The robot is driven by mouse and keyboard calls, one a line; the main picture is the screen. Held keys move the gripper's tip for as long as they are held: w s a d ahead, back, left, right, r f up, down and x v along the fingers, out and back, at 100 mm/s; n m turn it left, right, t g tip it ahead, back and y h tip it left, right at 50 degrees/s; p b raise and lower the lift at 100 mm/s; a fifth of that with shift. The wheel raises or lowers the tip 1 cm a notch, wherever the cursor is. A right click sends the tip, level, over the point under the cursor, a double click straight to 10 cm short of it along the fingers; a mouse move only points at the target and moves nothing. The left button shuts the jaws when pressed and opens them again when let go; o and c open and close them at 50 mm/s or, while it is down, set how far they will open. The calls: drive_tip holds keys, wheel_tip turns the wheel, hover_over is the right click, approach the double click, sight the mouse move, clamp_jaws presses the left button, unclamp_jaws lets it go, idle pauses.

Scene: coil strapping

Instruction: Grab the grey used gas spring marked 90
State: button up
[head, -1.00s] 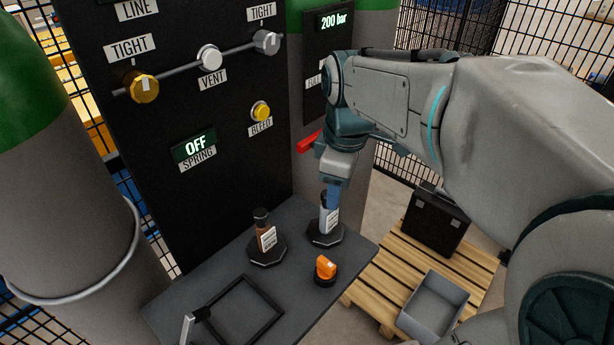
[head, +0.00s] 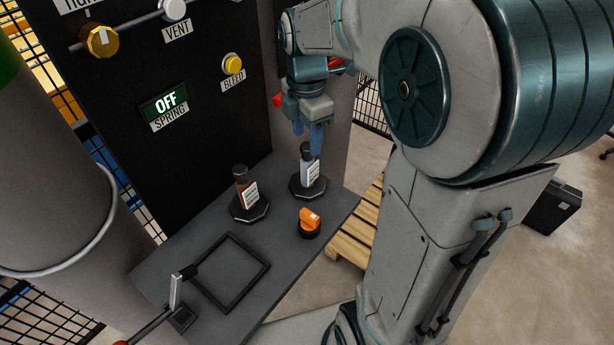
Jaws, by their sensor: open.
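The grey gas spring (head: 308,168) stands upright in a dark octagonal base (head: 309,187) on the dark table, with a black top and a white label too small to read. My gripper (head: 307,138) is just above it, pointing down, with its blue fingers apart near the spring's top. I cannot tell whether the fingers touch it. A brown-orange gas spring (head: 241,186) with a white label stands upright in a similar base to the left.
An orange knob on a black base (head: 309,222) stands in front of the grey spring. A black square frame (head: 231,272) and a lever (head: 176,291) are at the table's front left. The black panel (head: 200,60) rises behind, its display reading OFF. A wooden pallet (head: 352,240) is at right.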

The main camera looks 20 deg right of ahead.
sight(308, 146)
drive_tip(key=shift+f, duration=3)
drive_tip(key=shift+r, duration=0.1)
clamp_jaws()
